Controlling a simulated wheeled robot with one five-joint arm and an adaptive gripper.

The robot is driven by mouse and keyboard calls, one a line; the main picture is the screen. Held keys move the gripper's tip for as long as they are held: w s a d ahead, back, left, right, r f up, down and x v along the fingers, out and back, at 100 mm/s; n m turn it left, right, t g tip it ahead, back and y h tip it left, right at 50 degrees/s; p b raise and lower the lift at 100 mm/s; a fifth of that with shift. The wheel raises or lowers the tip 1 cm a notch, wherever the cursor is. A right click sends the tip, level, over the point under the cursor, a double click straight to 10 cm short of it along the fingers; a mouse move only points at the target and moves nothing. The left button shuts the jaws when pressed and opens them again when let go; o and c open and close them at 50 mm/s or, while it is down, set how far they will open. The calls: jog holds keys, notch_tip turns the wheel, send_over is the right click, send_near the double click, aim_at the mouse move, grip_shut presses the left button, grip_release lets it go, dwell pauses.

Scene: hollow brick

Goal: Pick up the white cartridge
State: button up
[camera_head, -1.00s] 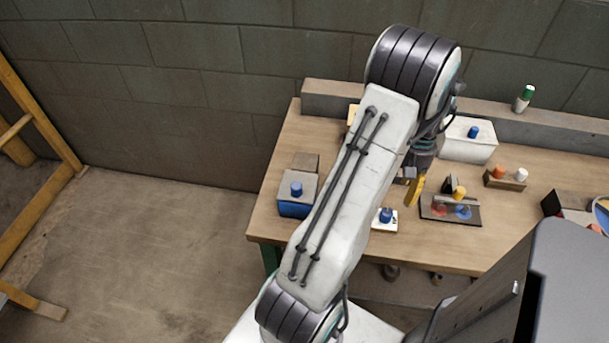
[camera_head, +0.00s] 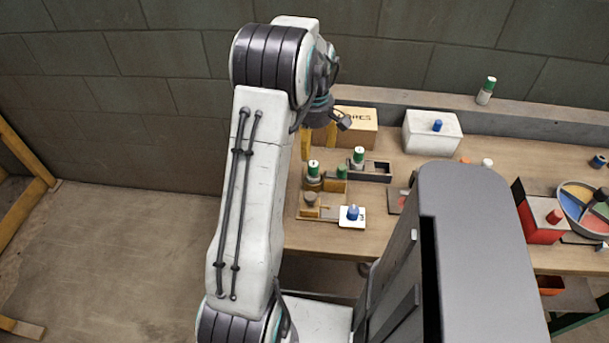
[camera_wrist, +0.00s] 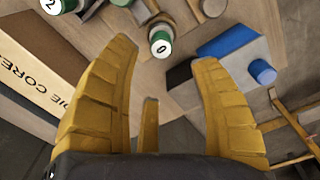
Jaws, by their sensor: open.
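A small white cylinder (camera_head: 487,163), which looks like the white cartridge, shows at the right of the head view, just above the dark grey body part that hides what is below it. An orange cylinder (camera_head: 465,160) is beside it on the left. My gripper (camera_head: 318,142) is at the left side of the table, well to the left of the white cylinder and partly hidden by my arm. The white cylinder is not recognisable in the wrist view.
Below my gripper, green-and-white cylinders (camera_head: 358,157) stand near a dark tray (camera_head: 376,172). A box with lettering (camera_head: 357,128) and a white box with a blue knob (camera_head: 433,133) stand at the back.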

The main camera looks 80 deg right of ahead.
aim_at(314, 163)
jog(key=n, duration=0.5)
jog(key=shift+a+n, duration=0.2)
jog(key=shift+n, duration=0.1)
jog(key=shift+f+n, duration=0.15)
jog(key=shift+n, duration=0.25)
jog(key=shift+s+d+f, duration=0.1)
jog(key=shift+s+f, duration=0.05)
jog(key=shift+f, duration=3.35)
jog(key=shift+o, duration=0.2)
grip_shut()
